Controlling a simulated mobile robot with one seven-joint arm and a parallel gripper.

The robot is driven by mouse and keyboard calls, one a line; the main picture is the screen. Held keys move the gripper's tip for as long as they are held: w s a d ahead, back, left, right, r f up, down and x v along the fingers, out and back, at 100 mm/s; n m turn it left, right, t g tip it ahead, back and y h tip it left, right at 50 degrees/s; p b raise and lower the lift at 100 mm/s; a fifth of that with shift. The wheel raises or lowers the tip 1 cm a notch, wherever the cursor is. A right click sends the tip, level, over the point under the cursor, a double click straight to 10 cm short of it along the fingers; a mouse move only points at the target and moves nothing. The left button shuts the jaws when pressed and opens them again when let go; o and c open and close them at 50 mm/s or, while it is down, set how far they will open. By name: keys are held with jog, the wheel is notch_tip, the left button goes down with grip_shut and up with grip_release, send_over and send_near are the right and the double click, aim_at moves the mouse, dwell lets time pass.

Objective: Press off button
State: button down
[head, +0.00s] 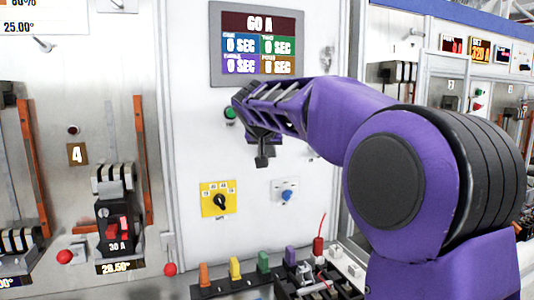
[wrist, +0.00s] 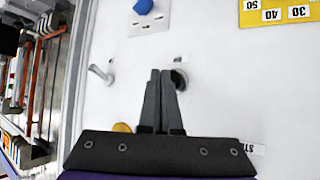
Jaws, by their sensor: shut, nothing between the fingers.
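The panel's green button (head: 230,113) shows in the head view, just left of my purple wrist. My gripper (head: 262,161) is in front of the white panel, below the display. In the wrist view its two dark fingers (wrist: 161,72) are together and empty. A dark round button or knob (wrist: 180,78) is right beside the fingertips there, partly hidden by them. A yellow-orange disc (wrist: 121,128) shows left of the fingers, partly covered by the gripper body. I cannot tell which is the off button, or whether the fingers touch anything.
A yellow dial plate (head: 217,199) and a blue knob (head: 287,195) are lower on the panel. A metal lever (wrist: 101,75) sticks out left of the fingers in the wrist view. A 30 A breaker (head: 117,221) is at left. Coloured terminals (head: 235,268) stand below.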

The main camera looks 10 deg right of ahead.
jog(key=shift+w, duration=0.4)
jog(key=shift+w+a+p, duration=0.15)
jog(key=shift+w+p, duration=0.2)
jog(key=shift+w, duration=0.1)
dwell(0.7)
jog(key=shift+s, duration=0.1)
jog(key=shift+s+d+b, duration=0.2)
jog(key=shift+s+b, duration=0.5)
jog(key=shift+s, duration=0.05)
jog(key=shift+s+f, duration=0.1)
jog(key=shift+s, duration=0.05)
jog(key=s+b, duration=0.1)
jog(key=s, duration=0.1)
jog(key=s+d+b, duration=0.1)
jog(key=s+b, duration=0.1)
jog(key=shift+s, duration=0.35)
dwell(0.5)
